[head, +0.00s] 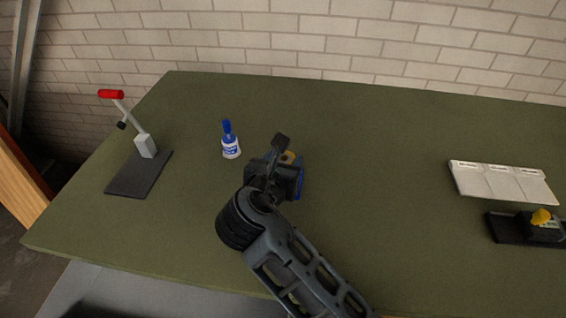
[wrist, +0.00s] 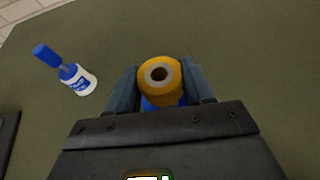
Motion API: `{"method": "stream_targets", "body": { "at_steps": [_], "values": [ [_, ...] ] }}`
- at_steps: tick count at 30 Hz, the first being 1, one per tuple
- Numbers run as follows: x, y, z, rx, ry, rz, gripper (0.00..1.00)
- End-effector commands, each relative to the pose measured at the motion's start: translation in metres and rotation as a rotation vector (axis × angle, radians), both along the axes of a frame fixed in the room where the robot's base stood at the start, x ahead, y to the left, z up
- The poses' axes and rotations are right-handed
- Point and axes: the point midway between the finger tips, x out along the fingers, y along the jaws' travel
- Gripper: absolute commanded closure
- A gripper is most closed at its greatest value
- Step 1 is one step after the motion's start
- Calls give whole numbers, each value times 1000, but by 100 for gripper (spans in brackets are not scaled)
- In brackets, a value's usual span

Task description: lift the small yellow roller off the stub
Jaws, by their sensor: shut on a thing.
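The small yellow roller (wrist: 160,80) is between the two fingers of my gripper (wrist: 162,88) in the wrist view. Its grey-ringed end with a dark centre faces the camera. The fingers are shut on its sides. A blue part (wrist: 150,104) shows just below the roller. In the head view my gripper (head: 283,160) is over the middle of the table, and only a bit of the roller (head: 289,157) shows past it. Blue (head: 300,184) also shows beside the gripper there. The stub is hidden, so I cannot tell whether the roller is still around it.
A dark plate with a red-handled lever (head: 126,118) is farther left. A pale sectioned tray (head: 503,184) and a black block with a yellow knob (head: 541,217) are at the right. The green table between is clear.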

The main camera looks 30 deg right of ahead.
Motion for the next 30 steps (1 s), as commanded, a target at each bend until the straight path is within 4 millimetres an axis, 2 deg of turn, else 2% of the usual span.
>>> {"method": "stream_targets", "body": {
  "at_steps": [16,30],
  "values": [
    [0,0,25,0,-1,0,79],
    [0,0,25,0,0,0,79]
  ]
}}
